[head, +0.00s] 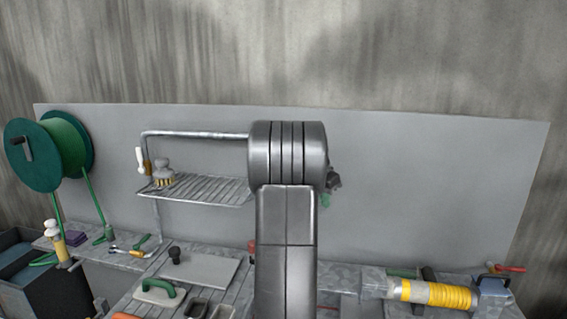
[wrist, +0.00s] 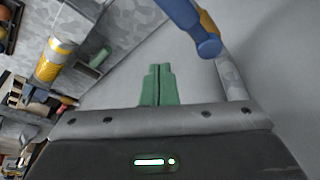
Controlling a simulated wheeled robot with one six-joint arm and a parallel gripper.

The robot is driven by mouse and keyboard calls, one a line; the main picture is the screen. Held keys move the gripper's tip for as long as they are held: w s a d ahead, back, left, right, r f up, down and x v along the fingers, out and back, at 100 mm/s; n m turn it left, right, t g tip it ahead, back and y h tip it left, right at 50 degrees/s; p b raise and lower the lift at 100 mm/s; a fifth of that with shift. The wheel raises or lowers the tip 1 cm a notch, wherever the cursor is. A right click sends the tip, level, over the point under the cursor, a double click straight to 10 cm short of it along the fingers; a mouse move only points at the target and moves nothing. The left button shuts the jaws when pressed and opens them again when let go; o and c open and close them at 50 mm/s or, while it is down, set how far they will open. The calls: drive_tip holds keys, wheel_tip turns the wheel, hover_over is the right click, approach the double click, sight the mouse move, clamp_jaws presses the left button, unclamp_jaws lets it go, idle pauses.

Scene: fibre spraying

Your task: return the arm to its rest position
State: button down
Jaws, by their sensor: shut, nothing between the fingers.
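My arm (head: 287,225) rises through the middle of the head view, in front of the grey back panel, and hides part of the bench behind it. My gripper (wrist: 158,85) shows in the wrist view as two green fingers pressed together, with nothing between them. The fingers are clear of the bench and the panel as far as I can tell. In the head view the gripper is mostly hidden behind my arm.
A green hose reel (head: 66,145) stands at the left. A wire rack (head: 205,188) holding a brush (head: 164,173) is left of my arm. A yellow-banded cylinder (head: 432,294) lies at the lower right. A blue rounded tool (wrist: 195,28) shows near the fingers in the wrist view.

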drive_tip(key=shift+w+d+f+n+t+y+p, duration=0.2)
drive_tip(key=shift+w+d+n+t+y, duration=0.3)
drive_tip(key=shift+n, duration=0.75)
drive_tip(key=shift+w+d+f+n+g+y+p, duration=0.15)
drive_tip(key=shift+w+d+n, duration=0.1)
drive_tip(key=shift+w+n, duration=0.75)
drive_tip(key=shift+w+d+f+n+t+y+p, duration=0.25)
drive_tip(key=shift+w+d+n+t, duration=0.15)
drive_tip(key=shift+n, duration=1.05)
drive_tip(key=shift+r, duration=0.1)
